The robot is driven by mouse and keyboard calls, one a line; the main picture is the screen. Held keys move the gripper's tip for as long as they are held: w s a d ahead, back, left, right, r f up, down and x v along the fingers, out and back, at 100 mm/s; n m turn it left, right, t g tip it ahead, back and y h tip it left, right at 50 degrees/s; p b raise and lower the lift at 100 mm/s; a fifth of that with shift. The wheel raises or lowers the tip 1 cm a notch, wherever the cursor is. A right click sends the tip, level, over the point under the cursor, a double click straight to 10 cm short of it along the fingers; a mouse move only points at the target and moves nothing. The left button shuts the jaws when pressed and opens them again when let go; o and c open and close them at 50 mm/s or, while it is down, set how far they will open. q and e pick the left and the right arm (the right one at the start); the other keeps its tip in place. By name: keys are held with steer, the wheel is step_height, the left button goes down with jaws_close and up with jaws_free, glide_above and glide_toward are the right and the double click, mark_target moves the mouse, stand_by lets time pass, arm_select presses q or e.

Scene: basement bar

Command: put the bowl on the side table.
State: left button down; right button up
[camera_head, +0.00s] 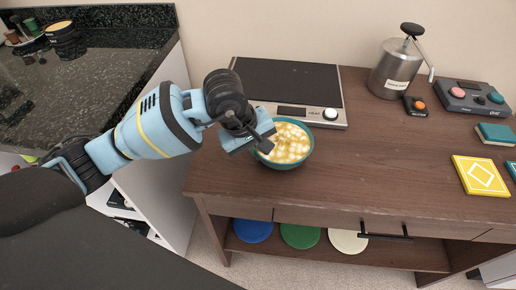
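A teal bowl (285,163) with pale yellowish chunky food in it is at the left front part of the brown wooden side table (370,174). My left gripper (256,142) comes in from the left and is at the bowl's left rim. Its fingers overlap the rim in the picture. The fingertips are partly hidden, so I cannot tell whether they grip the rim. I also cannot tell whether the bowl rests on the wood or is held slightly above it. My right gripper is not in view.
A flat scale-like appliance (326,117) stands right behind the bowl. A metal canister with a crank (395,70), a control box (472,97) and a yellow book (480,175) are further right. Colored plates (301,235) lie on the lower shelf. A dark stone counter (95,75) is at left.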

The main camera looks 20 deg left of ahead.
arm_select(q)
steer(key=c, duration=1.6)
jaws_free()
steer(key=shift+f, duration=0.15)
steer(key=shift+c, duration=0.2)
steer(key=shift+r, duration=0.55)
steer(key=v, duration=1.1)
steer(key=shift+r+p, duration=0.15)
steer(key=shift+p, duration=0.15)
steer(key=shift+s+a, duration=0.1)
steer(key=shift+a, duration=0.05)
